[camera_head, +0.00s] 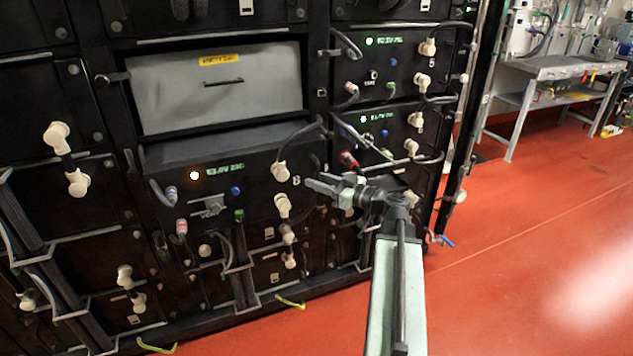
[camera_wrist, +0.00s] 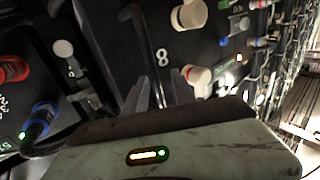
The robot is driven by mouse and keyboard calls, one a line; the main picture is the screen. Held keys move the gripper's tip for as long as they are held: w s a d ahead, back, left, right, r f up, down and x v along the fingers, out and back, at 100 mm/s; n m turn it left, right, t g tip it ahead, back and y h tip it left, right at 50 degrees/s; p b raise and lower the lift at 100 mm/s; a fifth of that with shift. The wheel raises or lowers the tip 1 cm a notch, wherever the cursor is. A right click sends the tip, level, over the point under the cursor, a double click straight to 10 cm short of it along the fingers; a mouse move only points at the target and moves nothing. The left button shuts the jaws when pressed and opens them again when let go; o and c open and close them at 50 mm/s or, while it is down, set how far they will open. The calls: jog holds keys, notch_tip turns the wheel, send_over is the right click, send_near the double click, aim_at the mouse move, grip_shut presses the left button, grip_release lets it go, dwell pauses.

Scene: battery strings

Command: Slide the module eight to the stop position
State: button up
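Module eight (camera_head: 250,200) is a black box with an orange light and a white 8 on its front. In the head view it stands out from the rack, with its top face showing below a grey panel. The 8 also shows on its dark front in the wrist view (camera_wrist: 162,58). My gripper (camera_head: 318,183) is at the right side of the module's front in the head view. In the wrist view its two fingers (camera_wrist: 160,92) stand apart, with a dark bar or cable just beyond them. I cannot tell whether they touch the module.
Grey panel (camera_head: 220,85) with a yellow label fills the slot above. Other modules (camera_head: 385,130) with green lights stand at the right. Cables and cream connectors (camera_head: 281,172) stick out near my gripper. Red floor (camera_head: 540,230) is open at the right, before a workbench (camera_head: 545,70).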

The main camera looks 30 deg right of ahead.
jog(key=shift+s+d, duration=0.1)
jog(key=shift+s, duration=0.05)
jog(key=v, duration=0.7)
jog(key=shift+s, duration=0.25)
